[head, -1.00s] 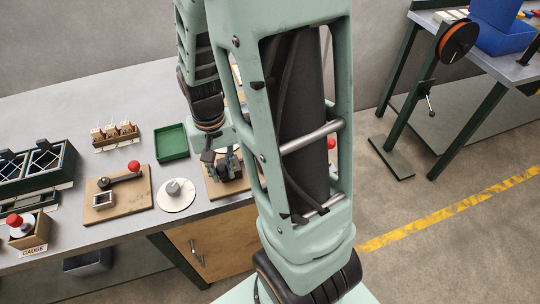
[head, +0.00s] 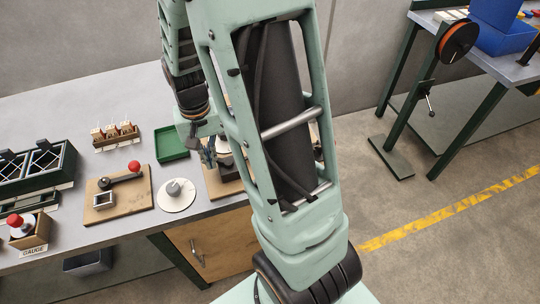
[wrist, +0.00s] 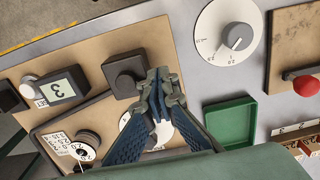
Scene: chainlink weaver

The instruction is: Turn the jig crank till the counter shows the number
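In the wrist view a tan board holds a counter (wrist: 62,91) whose digit, seen turned, looks like 3. A small white button stands beside it, by a label reading SET. A black square block (wrist: 125,75) sits on the same board. My gripper (wrist: 160,92) is over this board, its fingertips together just beside the block, with no object visible between them. A white round part (wrist: 160,132) shows partly behind the fingers. Whether the fingers touch anything is unclear. In the head view another board carries a black crank (head: 120,180) with a red knob, apart from my gripper.
A white dial with a grey knob (wrist: 237,37) and a green tray (wrist: 232,122) lie to the right of the gripper. A numbered dial (wrist: 86,144) is at lower left. Dark racks (head: 40,165) and a gauge box (head: 28,232) stand on the bench's left side.

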